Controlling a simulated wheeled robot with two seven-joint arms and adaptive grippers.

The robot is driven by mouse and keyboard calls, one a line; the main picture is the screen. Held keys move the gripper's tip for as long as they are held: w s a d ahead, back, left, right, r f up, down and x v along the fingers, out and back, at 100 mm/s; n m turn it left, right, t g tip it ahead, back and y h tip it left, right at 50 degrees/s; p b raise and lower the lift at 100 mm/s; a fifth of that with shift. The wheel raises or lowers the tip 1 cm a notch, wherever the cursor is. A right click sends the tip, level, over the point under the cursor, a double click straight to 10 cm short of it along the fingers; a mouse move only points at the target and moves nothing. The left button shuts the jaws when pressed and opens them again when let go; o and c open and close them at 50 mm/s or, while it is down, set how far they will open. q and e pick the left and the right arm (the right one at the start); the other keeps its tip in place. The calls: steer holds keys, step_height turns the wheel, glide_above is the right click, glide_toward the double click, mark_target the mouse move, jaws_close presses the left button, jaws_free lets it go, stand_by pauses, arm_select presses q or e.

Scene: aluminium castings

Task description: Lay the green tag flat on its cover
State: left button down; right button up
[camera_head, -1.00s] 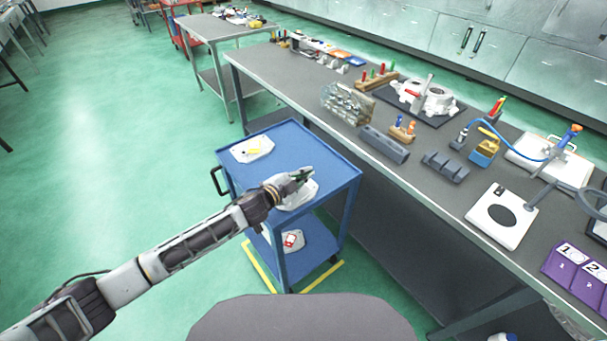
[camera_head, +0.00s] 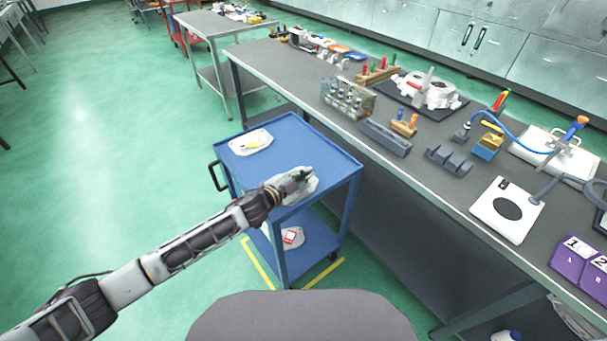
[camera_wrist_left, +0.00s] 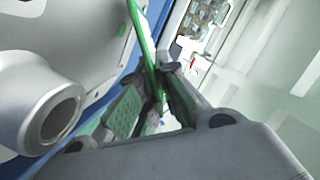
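My left gripper (camera_head: 305,179) is over the pale grey cover (camera_head: 304,192) on the right part of the blue cart's top. In the left wrist view its fingers (camera_wrist_left: 160,98) are closed around the lower end of the green tag (camera_wrist_left: 146,48), a thin strip seen nearly edge-on and standing out from the fingertips. The cover (camera_wrist_left: 82,62) fills the left of that view, with a round hollow boss (camera_wrist_left: 62,118) beside the fingers. The tag looks tilted to the cover's face; I cannot tell whether they touch. My right gripper is not in view.
The blue cart (camera_head: 335,168) also carries a casting with a yellow tag (camera_head: 253,143) on top and one with a red-and-white label (camera_head: 290,237) below. The long grey bench (camera_head: 440,190), crowded with fixtures, runs along the cart's right side.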

arm_select(q)
steer(key=c, duration=1.6)
jaws_free()
steer(key=shift+a+f, duration=0.1)
steer(key=shift+f, duration=0.05)
steer(key=shift+o, duration=0.2)
steer(key=shift+s+a, duration=0.15)
steer(key=shift+a, duration=0.05)
steer(key=shift+v, duration=5.75)
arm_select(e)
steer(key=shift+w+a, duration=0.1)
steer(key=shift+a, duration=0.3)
arm_select(q)
steer(key=shift+d, duration=0.15)
steer(key=shift+s, duration=0.15)
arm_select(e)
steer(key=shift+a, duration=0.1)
